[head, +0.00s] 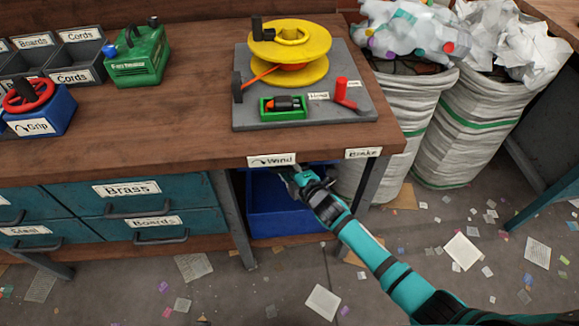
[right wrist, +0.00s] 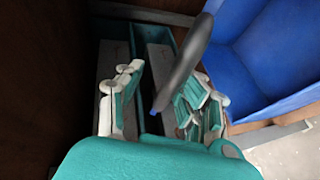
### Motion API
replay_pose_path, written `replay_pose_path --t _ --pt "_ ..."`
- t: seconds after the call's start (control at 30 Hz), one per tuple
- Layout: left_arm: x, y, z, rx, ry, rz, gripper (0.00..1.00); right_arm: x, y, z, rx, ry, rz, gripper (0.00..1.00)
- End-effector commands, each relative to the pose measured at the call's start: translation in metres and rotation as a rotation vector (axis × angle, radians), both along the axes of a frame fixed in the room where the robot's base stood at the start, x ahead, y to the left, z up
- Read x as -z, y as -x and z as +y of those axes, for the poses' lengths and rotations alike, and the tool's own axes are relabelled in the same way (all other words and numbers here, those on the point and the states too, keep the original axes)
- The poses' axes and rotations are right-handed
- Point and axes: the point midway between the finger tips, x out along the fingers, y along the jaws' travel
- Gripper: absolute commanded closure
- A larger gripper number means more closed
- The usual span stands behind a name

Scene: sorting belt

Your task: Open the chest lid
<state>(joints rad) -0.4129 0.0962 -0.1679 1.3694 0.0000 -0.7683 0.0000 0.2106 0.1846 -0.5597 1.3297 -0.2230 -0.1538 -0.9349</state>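My right gripper (head: 297,180) reaches under the workbench's front edge, just below the "Wind" label, beside a blue bin. In the right wrist view the two fingers of the right gripper (right wrist: 160,100) stand apart. A dark curved bar (right wrist: 187,62), like a handle, runs between them, nearer the right finger; I cannot tell if it touches. Behind it is a teal-edged box-like thing (right wrist: 163,35) with grey panels, partly hidden by the fingers. I cannot tell whether this is the chest, and no lid is clearly seen. My left gripper is not in view.
The blue bin (head: 270,200) stands under the bench; it also shows in the right wrist view (right wrist: 265,50). A bench leg (head: 232,215) and teal drawers (head: 137,195) are to the left. White sacks (head: 455,130) stand at right. Scraps litter the floor.

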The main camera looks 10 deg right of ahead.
Motion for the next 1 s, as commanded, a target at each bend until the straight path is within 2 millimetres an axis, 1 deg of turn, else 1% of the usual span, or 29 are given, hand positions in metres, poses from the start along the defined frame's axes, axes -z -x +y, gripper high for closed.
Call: replay_pose_path --t 0.07,0.17,0.27,0.5,0.6,0.7,0.8,1.0 --pt "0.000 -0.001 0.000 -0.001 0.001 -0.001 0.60 0.001 0.003 -0.003 0.002 0.003 0.002 0.62" --pt "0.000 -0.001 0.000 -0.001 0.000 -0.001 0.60 -0.002 0.013 -0.007 0.001 0.002 0.001 0.62" --pt "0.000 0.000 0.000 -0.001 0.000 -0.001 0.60 -0.007 0.029 -0.013 0.000 0.003 0.002 0.62" --pt "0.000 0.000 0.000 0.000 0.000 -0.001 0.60 -0.023 0.075 -0.033 -0.001 0.002 -0.001 0.62" --pt "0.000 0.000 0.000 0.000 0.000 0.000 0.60 -0.027 0.089 -0.039 0.000 0.001 0.002 0.62" --pt "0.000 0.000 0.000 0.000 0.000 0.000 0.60 -0.031 0.099 -0.043 0.000 0.000 0.001 0.62" --pt "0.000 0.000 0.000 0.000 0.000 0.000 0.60 -0.033 0.104 -0.045 0.000 0.000 -0.001 0.62" --pt "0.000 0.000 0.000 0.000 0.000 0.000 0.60 -0.034 0.106 -0.046 0.000 0.000 -0.001 0.62"
